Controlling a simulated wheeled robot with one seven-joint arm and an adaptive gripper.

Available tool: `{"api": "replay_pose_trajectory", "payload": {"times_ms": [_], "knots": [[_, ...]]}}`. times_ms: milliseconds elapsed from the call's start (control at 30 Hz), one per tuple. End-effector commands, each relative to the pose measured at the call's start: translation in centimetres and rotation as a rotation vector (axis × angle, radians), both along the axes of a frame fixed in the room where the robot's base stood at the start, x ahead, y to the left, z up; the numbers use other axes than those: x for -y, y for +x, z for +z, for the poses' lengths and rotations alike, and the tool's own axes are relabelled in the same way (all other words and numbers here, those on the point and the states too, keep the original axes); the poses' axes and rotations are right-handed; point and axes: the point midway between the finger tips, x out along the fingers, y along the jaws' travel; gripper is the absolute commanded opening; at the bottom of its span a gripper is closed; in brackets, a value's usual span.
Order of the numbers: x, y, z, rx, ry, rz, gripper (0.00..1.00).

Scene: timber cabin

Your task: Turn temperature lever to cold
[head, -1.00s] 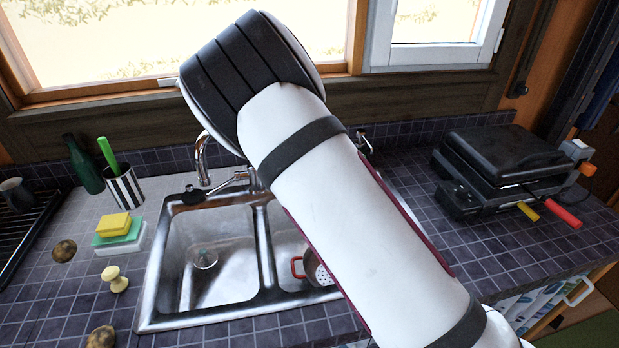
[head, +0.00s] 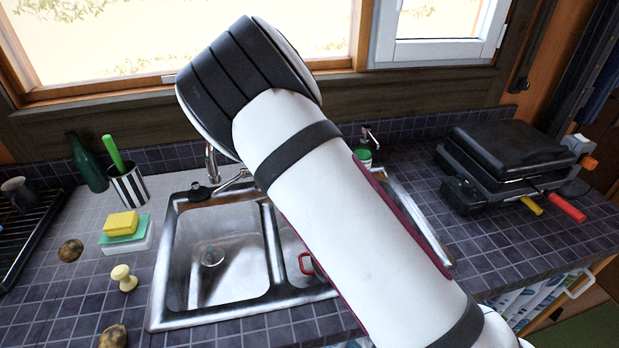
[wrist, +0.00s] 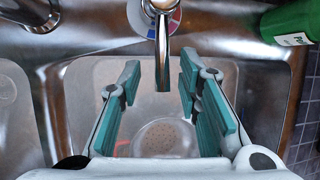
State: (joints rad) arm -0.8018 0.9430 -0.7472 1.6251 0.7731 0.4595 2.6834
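In the wrist view, the chrome temperature lever (wrist: 162,55) points down the picture from a round base with a red and blue ring (wrist: 142,22). My gripper (wrist: 158,78) is open. Its teal fingers are on either side of the lever's lower end, with visible gaps on both sides. The head view shows the chrome tap (head: 211,163) behind the sink. My arm hides my gripper and the lever there.
The double sink (head: 180,270) lies below, with a red-handled colander (head: 306,264) in the right basin. A green bottle (wrist: 292,22) stands close at the wrist view's upper right. Sponges (head: 121,224) and a black grill (head: 510,155) flank the sink.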

Motion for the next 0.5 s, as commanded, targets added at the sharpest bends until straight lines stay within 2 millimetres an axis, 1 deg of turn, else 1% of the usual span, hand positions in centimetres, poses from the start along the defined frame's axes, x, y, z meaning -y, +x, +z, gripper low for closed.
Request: {"api": "replay_pose_trajectory", "payload": {"times_ms": [167,267,367,500], "knots": [[0.0,0.0,0.1,0.0,-0.001,0.0,0.31],[-0.1,-0.3,0.8,0.002,0.0,0.001,0.31],[-0.3,-0.9,2.1,0.002,0.0,0.002,0.31],[-0.7,-2.0,4.7,0.002,0.002,0.002,0.31]]}}
